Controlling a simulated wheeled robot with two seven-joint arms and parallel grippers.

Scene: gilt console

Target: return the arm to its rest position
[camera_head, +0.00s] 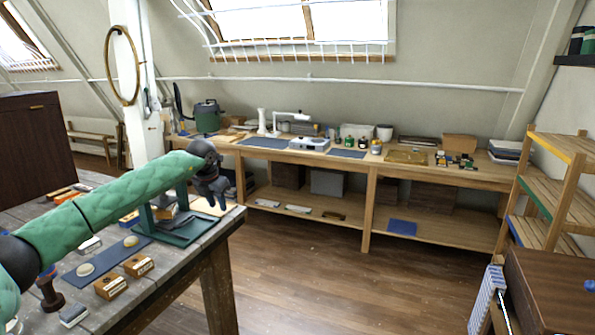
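My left arm in its green quilted sleeve (105,212) reaches in from the left, stretched over the near workbench. My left gripper (217,203) is dark and points down at the arm's far end, by the bench's right corner. It is small and dark here, so I cannot tell how far its fingers are apart, and I see nothing held in it. A green stand with a flat base (190,232) stands on the bench just below and left of the gripper. My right gripper is not in view.
The near workbench (205,255) holds a blue mat (108,256), small wooden blocks (110,286) and a dark turned piece (48,292). A long wooden bench (345,168) lines the far wall. A wooden shelf rack (560,190) stands at right. Open floor (320,280) lies between.

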